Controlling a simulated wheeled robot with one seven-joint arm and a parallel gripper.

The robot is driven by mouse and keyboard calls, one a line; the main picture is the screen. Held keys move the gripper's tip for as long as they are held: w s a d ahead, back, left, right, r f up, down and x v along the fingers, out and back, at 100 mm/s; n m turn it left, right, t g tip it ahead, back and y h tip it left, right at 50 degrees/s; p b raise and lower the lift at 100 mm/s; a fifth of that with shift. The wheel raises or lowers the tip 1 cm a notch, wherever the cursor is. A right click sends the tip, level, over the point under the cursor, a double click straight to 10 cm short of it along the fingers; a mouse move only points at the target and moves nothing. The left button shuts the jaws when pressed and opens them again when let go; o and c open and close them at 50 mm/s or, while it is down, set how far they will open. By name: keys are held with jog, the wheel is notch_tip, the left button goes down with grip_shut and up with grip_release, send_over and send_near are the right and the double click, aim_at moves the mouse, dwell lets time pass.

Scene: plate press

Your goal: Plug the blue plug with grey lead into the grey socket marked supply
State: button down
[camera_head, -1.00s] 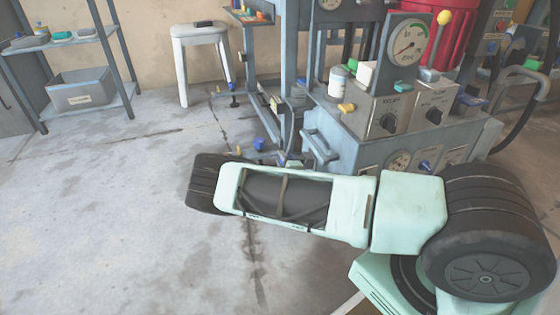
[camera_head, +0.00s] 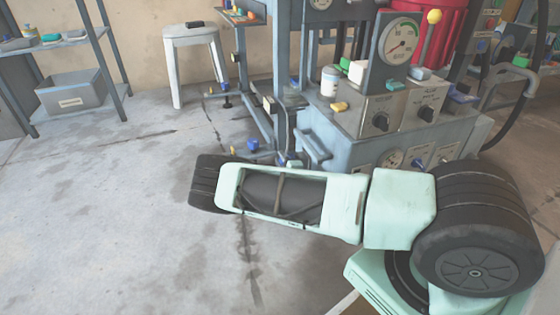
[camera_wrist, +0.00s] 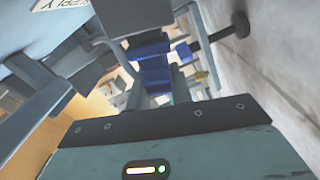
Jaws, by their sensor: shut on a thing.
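In the wrist view, my gripper (camera_wrist: 155,85) reaches up from the bottom edge and is shut on the blue plug (camera_wrist: 154,68). A grey block (camera_wrist: 128,20), which looks like the grey socket, is just beyond the plug, beside a white label (camera_wrist: 62,4) that seems to read SUPPLY. Whether plug and block touch cannot be told. The grey lead cannot be told apart from the grey parts around it. In the head view, my own arm hides the gripper.
The grey press bench (camera_head: 345,140) carries a round gauge (camera_head: 402,44), knobs and small loose items. A white stool (camera_head: 190,40) and a shelf with a grey bin (camera_head: 70,100) stand at the back left. The concrete floor (camera_head: 110,220) at left is clear.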

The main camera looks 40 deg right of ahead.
jog(key=shift+d, duration=0.1)
jog(key=c, duration=1.2)
grip_release()
jog(key=shift+o, duration=0.2)
jog(key=shift+s, duration=0.15)
jog(key=p+v, duration=0.6)
jog(key=v, duration=1.1)
jog(key=shift+s, duration=0.1)
